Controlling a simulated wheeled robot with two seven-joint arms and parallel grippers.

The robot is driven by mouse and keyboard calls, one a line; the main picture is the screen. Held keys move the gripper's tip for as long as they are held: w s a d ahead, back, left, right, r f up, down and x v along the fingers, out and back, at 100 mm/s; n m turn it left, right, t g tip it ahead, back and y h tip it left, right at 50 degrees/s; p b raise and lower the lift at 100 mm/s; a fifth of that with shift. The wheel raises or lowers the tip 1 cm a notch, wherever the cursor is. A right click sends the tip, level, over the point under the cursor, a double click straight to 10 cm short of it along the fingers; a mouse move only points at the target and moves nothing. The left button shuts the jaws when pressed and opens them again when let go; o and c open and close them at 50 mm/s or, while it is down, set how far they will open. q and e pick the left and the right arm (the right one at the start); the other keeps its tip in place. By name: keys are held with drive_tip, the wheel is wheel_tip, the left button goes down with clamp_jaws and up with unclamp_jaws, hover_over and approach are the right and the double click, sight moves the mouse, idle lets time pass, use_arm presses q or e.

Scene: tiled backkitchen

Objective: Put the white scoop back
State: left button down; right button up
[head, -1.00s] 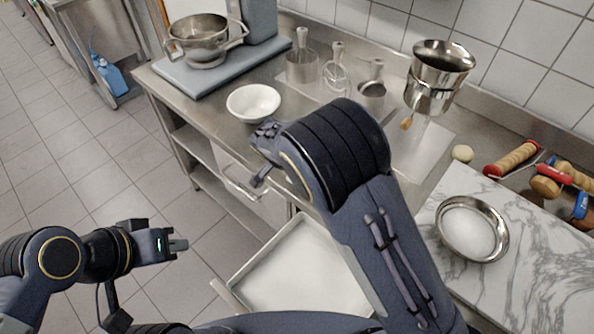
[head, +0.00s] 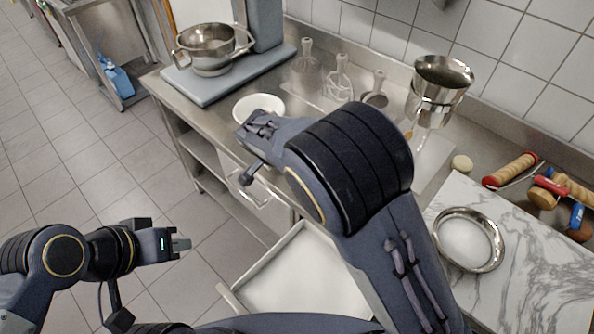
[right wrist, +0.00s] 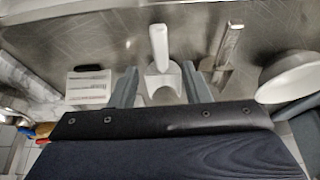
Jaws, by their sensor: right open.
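The white scoop (right wrist: 158,48) lies on the steel counter in the right wrist view, its handle pointing away from me. My right gripper (right wrist: 157,86) is open, with one finger on each side of the scoop's lower part; I cannot tell whether either touches it. In the head view the scoop and the right fingers are hidden behind my right arm. My left gripper (head: 181,244) is over the floor at the left, away from the counter; its jaw gap cannot be made out.
A metal-handled tool (right wrist: 230,48) lies just right of the scoop, then a white bowl (right wrist: 292,78). Utensils stand behind, near a steel pot (head: 440,85). A metal dish (head: 468,240) sits on the marble board (head: 520,285).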

drive_tip(key=shift+v, duration=1.6)
drive_tip(key=s+d+r+n+g+y, duration=0.1)
drive_tip(key=s+d+r+y, duration=0.25)
drive_tip(key=d, duration=0.45)
drive_tip(key=s+d+r+n+g+y, duration=0.15)
drive_tip(key=s+d+r, duration=0.25)
drive_tip(key=d, duration=0.4)
drive_tip(key=s+d+r+n+t+y, duration=0.1)
drive_tip(key=s+d, duration=0.3)
drive_tip(key=s, duration=0.5)
drive_tip(key=s+d+n+t+y, duration=0.1)
drive_tip(key=s+d+n+t, duration=0.2)
drive_tip(key=s, duration=0.5)
drive_tip(key=shift+s+d+r, duration=0.35)
drive_tip(key=shift+d+r, duration=0.05)
drive_tip(key=shift+d, duration=0.15)
